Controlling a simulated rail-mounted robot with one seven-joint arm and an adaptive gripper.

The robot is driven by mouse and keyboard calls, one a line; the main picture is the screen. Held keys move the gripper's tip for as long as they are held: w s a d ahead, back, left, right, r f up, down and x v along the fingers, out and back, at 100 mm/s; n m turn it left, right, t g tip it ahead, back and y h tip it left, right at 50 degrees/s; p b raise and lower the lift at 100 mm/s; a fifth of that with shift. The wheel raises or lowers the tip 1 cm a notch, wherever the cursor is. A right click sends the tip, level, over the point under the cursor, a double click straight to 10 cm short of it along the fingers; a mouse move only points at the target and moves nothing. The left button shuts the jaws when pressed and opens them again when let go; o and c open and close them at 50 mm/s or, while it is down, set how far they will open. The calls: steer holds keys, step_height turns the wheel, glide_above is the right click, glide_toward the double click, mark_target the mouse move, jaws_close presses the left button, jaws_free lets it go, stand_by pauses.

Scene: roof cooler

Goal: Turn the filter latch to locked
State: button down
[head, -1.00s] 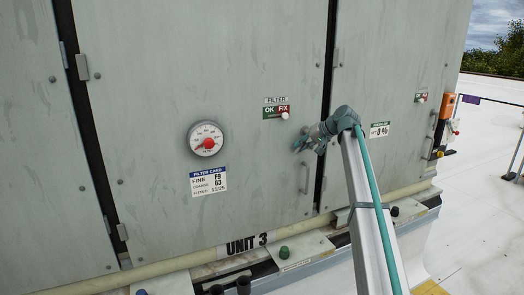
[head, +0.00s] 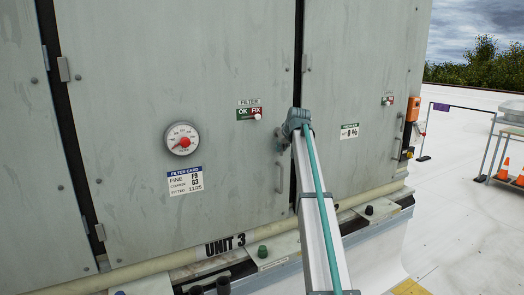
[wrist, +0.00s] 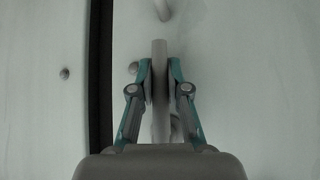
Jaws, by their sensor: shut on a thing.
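The filter latch is a grey bar (wrist: 159,50), seen in the wrist view, standing upright in that picture on the pale cabinet door. My gripper (wrist: 160,75) has its two teal fingers closed on either side of this bar. In the head view my gripper (head: 281,142) is against the door of Unit 3, below and right of the green and red OK/FIX filter sign (head: 249,113). My arm and gripper hide the latch there, and I cannot tell its marked position.
A round gauge (head: 182,139) and a filter card (head: 185,181) are on the same door, left of my gripper. A door handle (head: 278,178) is just below it. A dark door gap (wrist: 101,90) runs close by in the wrist view. Pipes run along the cabinet base.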

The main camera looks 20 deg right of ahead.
steer(key=shift+d, duration=0.1)
stand_by(0.4)
steer(key=c, duration=1.1)
jaws_free()
steer(key=shift+c, duration=0.2)
steer(key=v, duration=1.2)
